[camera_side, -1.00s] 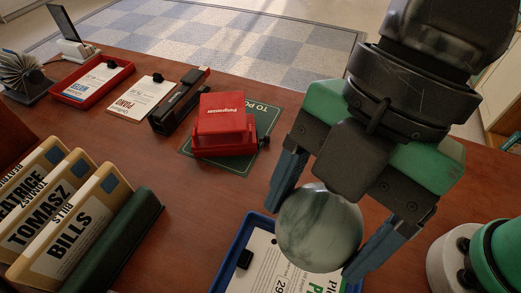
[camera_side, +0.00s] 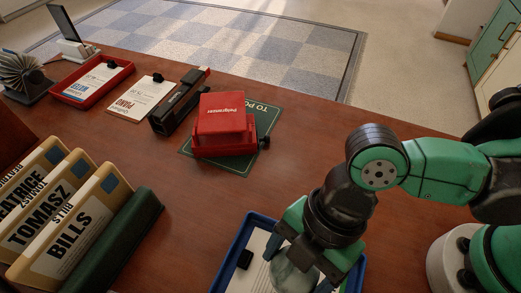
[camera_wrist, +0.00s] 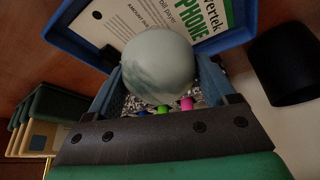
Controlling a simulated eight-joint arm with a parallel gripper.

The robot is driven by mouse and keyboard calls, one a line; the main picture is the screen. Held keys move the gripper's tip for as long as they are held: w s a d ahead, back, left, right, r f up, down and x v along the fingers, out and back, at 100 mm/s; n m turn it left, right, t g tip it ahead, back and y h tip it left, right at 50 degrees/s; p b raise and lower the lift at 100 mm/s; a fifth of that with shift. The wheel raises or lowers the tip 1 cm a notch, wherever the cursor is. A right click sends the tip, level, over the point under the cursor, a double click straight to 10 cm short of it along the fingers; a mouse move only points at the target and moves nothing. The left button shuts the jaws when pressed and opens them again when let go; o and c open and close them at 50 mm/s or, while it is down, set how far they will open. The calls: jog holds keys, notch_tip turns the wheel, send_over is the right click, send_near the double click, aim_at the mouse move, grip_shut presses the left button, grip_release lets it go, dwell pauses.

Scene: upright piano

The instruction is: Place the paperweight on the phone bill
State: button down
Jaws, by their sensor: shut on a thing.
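The paperweight (camera_side: 291,277) is a grey-green marbled ball. My gripper (camera_side: 298,270) is shut on it low over the blue tray (camera_side: 236,246) at the bottom of the side view. The phone bill (camera_side: 258,246) is a white sheet with a black clip, lying in that tray and partly hidden by my gripper. In the wrist view the paperweight (camera_wrist: 160,62) sits between the two fingers (camera_wrist: 160,85) and covers part of the bill (camera_wrist: 185,14), whose green "PHONE" lettering shows. I cannot tell whether the ball touches the sheet.
A red device (camera_side: 222,125) stands on a green mat (camera_side: 268,118) behind the tray. Folders (camera_side: 75,225) stand in a green holder at left. A black stapler-like item (camera_side: 180,100), a white card (camera_side: 141,98) and a red tray (camera_side: 92,83) lie farther back. Bare wood surrounds the blue tray.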

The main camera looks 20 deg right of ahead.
aim_at(294, 273)
jog(key=shift+f, duration=1.55)
jog(key=shift+f, duration=0.2)
grip_release()
jog(key=shift+r, duration=0.15)
jog(key=v, duration=1.2)
jog(key=w+d+m+t+h, duration=0.2)
jog(key=w+d+m+t, duration=0.2)
jog(key=d+m, duration=0.6)
jog(key=w+d+m+t+h, duration=0.2)
jog(key=w+d+m+t, duration=0.3)
jog(key=w+d+m, duration=0.3)
jog(key=d+m, duration=0.2)
jog(key=m, duration=0.2)
jog(key=shift+w+d+r+m, duration=0.2)
jog(key=shift+d+r+m, duration=0.1)
jog(key=shift+d, duration=0.1)
